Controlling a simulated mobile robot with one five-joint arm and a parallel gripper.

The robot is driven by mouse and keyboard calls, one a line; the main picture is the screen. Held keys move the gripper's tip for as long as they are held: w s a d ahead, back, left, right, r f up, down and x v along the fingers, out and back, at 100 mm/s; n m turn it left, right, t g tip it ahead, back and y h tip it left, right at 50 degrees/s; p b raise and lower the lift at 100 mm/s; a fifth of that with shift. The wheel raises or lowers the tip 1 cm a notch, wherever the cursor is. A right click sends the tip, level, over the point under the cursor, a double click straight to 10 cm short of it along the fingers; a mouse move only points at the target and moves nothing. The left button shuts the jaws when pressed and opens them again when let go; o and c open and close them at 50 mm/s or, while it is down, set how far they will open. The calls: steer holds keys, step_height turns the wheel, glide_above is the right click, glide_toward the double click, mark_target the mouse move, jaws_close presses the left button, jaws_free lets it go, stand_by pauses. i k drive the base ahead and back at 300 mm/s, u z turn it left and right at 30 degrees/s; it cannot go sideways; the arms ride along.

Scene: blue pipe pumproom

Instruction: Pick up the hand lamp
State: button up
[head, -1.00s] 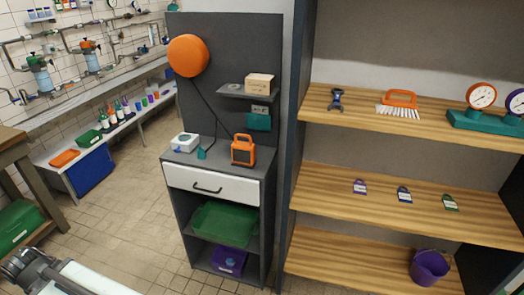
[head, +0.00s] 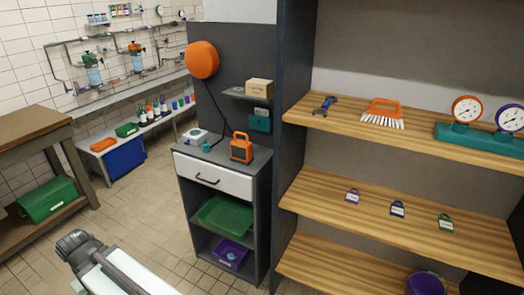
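The hand lamp (head: 241,148) is an orange, boxy lamp with a top handle and a dark front. It stands upright on top of the grey cabinet (head: 266,158), near its right side. A dark cable runs from the round orange reel (head: 203,60) on the back panel down towards the lamp. Part of my arm shows at the lower left, well apart from the cabinet. I cannot make out gripper fingers in this view.
The cabinet has a white drawer (head: 214,177), with a green tray (head: 220,216) and purple bin (head: 231,254) below. A small white device (head: 193,136) sits left of the lamp. A wooden shelf unit (head: 400,198) stands right. Tiled floor (head: 150,215) is open at left.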

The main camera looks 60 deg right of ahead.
mark_target(241, 150)
steer(key=u, duration=0.15)
steer(key=i, duration=0.95)
steer(key=z, duration=0.15)
